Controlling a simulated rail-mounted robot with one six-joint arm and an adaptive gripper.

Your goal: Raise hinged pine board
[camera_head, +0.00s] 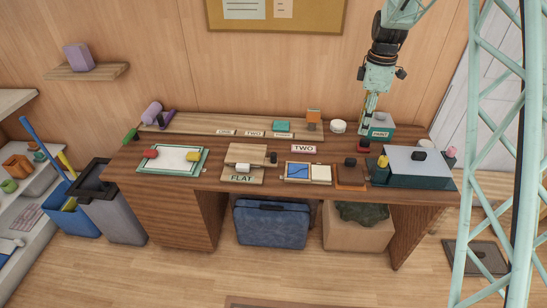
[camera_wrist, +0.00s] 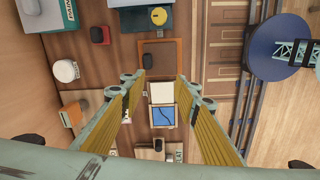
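A light pine board (camera_head: 237,176) marked FLAT lies on the front middle of the desk. A pale block sits on it and a small dark knob stands at its right edge. Its hinge is too small to make out. Part of the board shows at the bottom of the wrist view (camera_wrist: 172,144), partly hidden by my gripper's body. My gripper (camera_head: 368,117) is above the back right of the desk in the head view, well apart from the board. In the wrist view my gripper (camera_wrist: 160,78) has its fingers wide apart with nothing between them.
Right of the board lie a blue picture tray (camera_head: 297,171), a brown tray (camera_head: 350,183) and a large dark teal box (camera_head: 433,182). A framed white sheet (camera_head: 176,160) lies left. A PAINT box (camera_head: 381,132) is near my gripper.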

